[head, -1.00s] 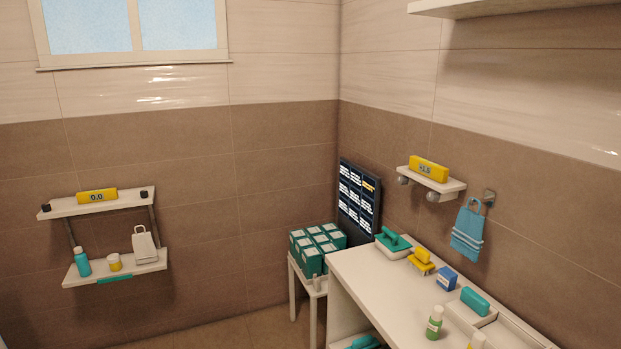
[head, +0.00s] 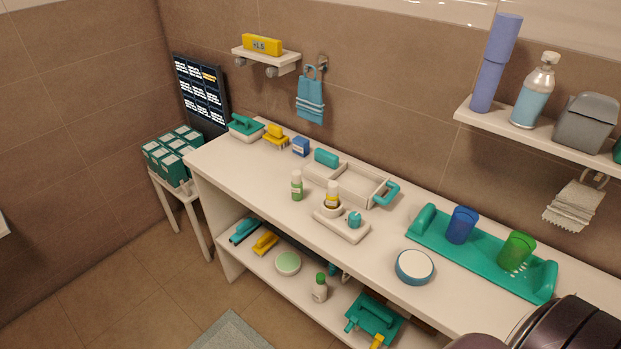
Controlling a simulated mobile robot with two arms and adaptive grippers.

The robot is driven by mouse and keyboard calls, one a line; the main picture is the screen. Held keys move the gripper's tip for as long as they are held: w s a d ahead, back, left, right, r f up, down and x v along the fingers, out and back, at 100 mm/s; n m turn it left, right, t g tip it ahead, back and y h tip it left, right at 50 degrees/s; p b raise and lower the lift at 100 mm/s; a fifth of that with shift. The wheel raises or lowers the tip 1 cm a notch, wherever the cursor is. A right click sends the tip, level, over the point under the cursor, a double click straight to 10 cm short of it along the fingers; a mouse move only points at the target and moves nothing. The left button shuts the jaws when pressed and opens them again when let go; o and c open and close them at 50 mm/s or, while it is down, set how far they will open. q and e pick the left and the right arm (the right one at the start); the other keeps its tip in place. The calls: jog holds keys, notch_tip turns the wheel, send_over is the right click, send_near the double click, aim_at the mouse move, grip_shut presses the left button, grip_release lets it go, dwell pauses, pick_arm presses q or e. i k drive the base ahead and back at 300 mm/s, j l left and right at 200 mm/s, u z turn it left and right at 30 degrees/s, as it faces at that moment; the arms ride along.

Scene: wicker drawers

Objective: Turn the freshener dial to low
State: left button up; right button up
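Neither gripper shows in the head view. A dark rounded part of my arm fills the lower right corner, and nothing of mine touches the base.
A wall shelf (head: 540,130) overhangs at right. Counter space in front of the base is clear.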

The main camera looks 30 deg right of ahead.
aim_at(354, 219)
jog(key=z, duration=1.2)
jog(key=j+z, duration=0.5)
jog(key=k+j+z, duration=0.1)
jog(key=j+z, duration=0.4)
